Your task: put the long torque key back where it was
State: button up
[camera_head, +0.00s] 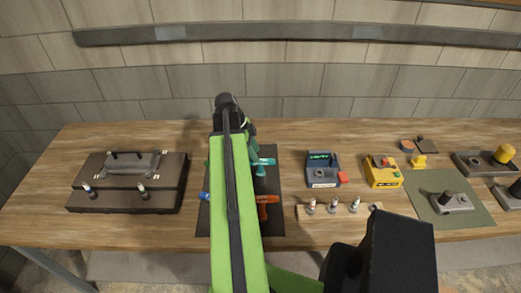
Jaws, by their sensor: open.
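A teal-headed tool (265,162) and an orange-headed tool (267,199) lie on a dark mat (270,225) at the centre-left of the bench. A small blue end (205,196) shows at the mat's left side. My green arm covers the middle of the mat, so I cannot tell which tool is the long torque key. My gripper (250,138) is at the arm's far end, over the back of the mat. It is open, but its fingertips are largely hidden by the arm, and I see nothing held.
A dark toolbox case (125,198) stands on the left. To the right are a blue-grey device (322,172), a yellow box (382,172), a wooden rack (335,213) with several small plugs, and a green mat (475,212). Bare wood (290,145) lies behind the devices.

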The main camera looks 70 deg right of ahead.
jog(key=p+v, duration=0.1)
jog(key=v, duration=0.2)
jog(key=shift+w+r+p, duration=0.1)
jog(key=shift+r+p, duration=0.1)
jog(key=shift+p, duration=0.1)
jog(key=shift+f, duration=0.1)
jog(key=w+a+f+n+t, duration=0.1)
jog(key=w+a+n+t, duration=0.2)
jog(key=w+a+n, duration=2.1)
jog(key=a, duration=0.7)
jog(key=w+a+n+t+y, duration=0.1)
jog(key=w+a+n, duration=0.2)
jog(key=a, duration=0.9)
jog(key=w+a+n, duration=0.4)
jog(key=a+n, duration=0.1)
jog(key=a, duration=0.6)
jog(key=shift+w+a+f, duration=0.35)
jog(key=shift+a+f, duration=0.05)
